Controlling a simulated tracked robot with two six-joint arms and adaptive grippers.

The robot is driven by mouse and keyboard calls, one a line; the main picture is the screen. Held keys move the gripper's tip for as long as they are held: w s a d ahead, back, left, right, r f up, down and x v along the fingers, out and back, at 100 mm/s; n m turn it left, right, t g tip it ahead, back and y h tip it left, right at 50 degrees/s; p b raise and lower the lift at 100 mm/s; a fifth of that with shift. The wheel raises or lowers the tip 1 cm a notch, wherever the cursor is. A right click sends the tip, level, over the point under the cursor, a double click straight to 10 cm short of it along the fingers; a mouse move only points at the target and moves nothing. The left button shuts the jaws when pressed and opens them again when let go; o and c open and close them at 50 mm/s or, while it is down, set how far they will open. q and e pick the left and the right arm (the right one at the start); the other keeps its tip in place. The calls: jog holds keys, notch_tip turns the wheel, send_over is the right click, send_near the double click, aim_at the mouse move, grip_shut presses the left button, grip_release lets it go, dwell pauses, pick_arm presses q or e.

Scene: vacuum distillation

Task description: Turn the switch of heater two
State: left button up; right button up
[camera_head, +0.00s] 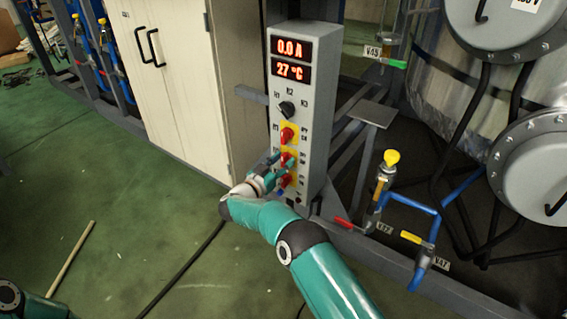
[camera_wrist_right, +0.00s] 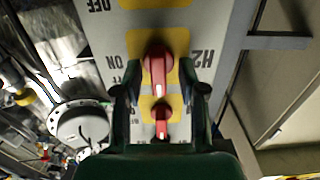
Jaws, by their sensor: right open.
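The grey control box (camera_head: 299,80) stands upright with a black knob (camera_head: 286,109) and a column of red switches on yellow plates. My right gripper (camera_head: 277,166) is at the lower switches, partly covering them. In the wrist view, which shows the panel upside down, a red switch beside the label H2 (camera_wrist_right: 157,68) lies ahead, between the lines of the two open fingers (camera_wrist_right: 163,92). Another red switch (camera_wrist_right: 162,121) shows nearer the palm. Nothing is held; whether the fingers touch the H2 switch cannot be told. My left gripper is out of view.
The displays (camera_head: 291,58) read 0.0 A and 27 °C. A beige cabinet (camera_head: 175,80) stands to the left of the box. Pipes with a yellow-topped valve (camera_head: 390,158) and a steel vessel (camera_head: 440,85) are to the right. The green floor (camera_head: 130,220) is mostly clear.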

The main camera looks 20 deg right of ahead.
grip_shut()
jog(key=shift+d, duration=0.15)
